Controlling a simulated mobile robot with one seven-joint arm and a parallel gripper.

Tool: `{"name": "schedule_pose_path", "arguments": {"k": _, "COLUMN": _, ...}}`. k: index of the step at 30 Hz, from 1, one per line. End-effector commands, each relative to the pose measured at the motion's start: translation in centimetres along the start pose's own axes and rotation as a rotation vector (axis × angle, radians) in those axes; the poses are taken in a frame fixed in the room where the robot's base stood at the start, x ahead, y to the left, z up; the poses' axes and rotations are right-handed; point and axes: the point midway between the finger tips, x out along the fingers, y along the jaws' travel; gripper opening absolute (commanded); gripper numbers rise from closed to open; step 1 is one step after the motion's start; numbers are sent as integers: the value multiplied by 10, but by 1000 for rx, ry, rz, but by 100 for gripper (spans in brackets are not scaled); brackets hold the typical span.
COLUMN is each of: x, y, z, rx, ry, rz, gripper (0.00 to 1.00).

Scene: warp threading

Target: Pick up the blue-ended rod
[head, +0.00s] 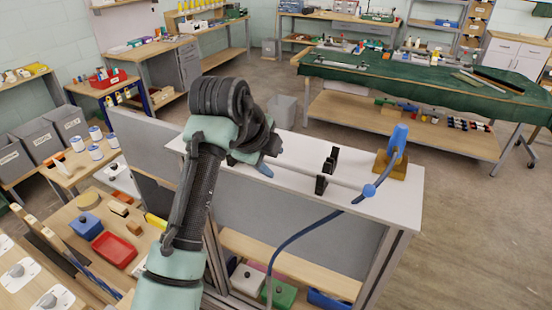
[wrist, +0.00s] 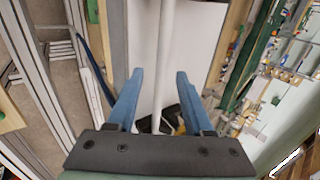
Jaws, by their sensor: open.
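The pale rod (head: 346,183) lies across a black stand (head: 327,170) on the white bench top. Its right end is a blue ball (head: 369,190); its left part is hidden behind my gripper. My gripper (head: 264,168) is at the rod's left part, and one blue finger shows in the head view. In the wrist view my gripper (wrist: 156,74) is open, with the rod (wrist: 163,60) running lengthwise between its two blue fingers. The rod appears apart from both fingers; I cannot tell how deep it sits between them.
A blue piece on a wooden block (head: 388,166) stands at the bench's right end. A dark blue cord (head: 300,235) hangs over the front edge of the white bench top (head: 400,205). A wooden table with a red tray (head: 114,249) is at lower left.

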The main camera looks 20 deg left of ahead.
Motion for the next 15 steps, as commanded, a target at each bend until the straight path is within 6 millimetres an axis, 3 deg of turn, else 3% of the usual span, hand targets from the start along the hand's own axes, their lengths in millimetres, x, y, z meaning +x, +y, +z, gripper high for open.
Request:
{"name": "schedule_pose_path", "arguments": {"k": 2, "x": 0, "y": 0, "z": 0, "rx": 0, "ry": 0, "rz": 0, "gripper": 52}}
{"name": "schedule_pose_path", "arguments": {"k": 10, "x": -1, "y": 0, "z": 0, "rx": 0, "ry": 0, "rz": -1, "gripper": 3}}
{"name": "schedule_pose_path", "arguments": {"k": 15, "x": -1, "y": 0, "z": 0, "rx": 0, "ry": 0, "rz": -1, "gripper": 0}}
